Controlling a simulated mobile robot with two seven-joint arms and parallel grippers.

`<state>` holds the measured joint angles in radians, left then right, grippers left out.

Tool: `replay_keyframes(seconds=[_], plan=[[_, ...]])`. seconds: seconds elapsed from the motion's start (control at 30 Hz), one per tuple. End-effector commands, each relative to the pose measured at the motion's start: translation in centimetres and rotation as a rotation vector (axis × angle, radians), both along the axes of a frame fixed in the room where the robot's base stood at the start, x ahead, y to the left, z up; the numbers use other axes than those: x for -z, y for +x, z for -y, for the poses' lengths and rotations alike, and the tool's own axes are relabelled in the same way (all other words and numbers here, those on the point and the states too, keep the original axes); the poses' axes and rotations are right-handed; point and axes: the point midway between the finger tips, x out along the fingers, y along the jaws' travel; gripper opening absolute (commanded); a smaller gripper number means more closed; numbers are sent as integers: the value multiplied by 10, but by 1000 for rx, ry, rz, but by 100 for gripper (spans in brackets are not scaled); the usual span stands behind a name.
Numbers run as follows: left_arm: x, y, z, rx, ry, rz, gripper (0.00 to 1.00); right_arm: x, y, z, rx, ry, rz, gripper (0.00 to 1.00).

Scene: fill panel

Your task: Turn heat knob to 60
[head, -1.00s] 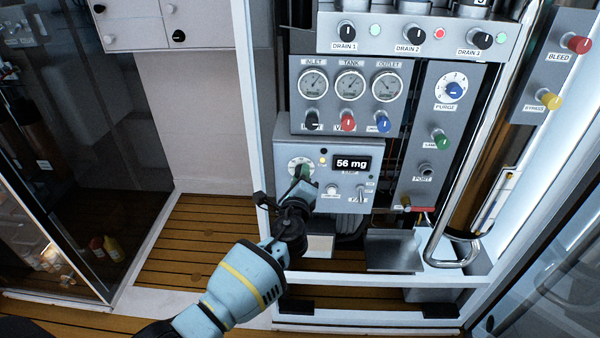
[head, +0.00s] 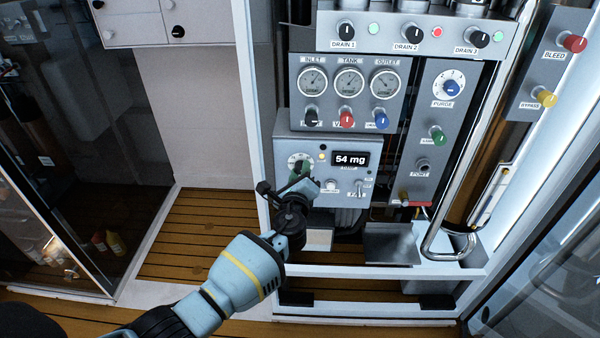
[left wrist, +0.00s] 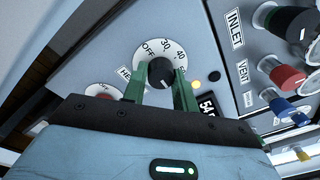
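The heat knob (left wrist: 160,72) is black with a white pointer line, on a white dial (left wrist: 150,52) marked OFF, 30, 40 and 50. In the head view my left gripper (head: 300,178) partly covers the dial (head: 299,159). My right gripper is not in view.
A display (head: 350,159) right of the dial reads 54 mg. A fan switch (head: 359,188) sits below it. Gauges and the red vent knob (head: 347,120) are above. A tall metal pipe (head: 480,130) stands at the right. Open floor (head: 195,240) lies at the left.

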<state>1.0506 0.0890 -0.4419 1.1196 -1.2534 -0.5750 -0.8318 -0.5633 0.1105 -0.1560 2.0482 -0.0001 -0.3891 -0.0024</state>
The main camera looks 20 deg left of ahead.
Motion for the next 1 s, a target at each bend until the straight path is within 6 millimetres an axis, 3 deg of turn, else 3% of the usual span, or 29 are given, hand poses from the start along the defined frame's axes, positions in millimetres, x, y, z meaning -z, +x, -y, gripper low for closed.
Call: replay_keyframes(seconds=[0.03, 0.17, 0.53, 1.0], plan=[[0, 0, 0, 0, 2, 0, 34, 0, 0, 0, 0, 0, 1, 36], [0, 0, 0, 0, 1, 0, 50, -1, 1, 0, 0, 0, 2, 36], [0, -5, 1, 1, -1, 0, 50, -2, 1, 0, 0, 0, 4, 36], [0, -63, 15, 1, 0, 0, 50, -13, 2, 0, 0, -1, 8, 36]])
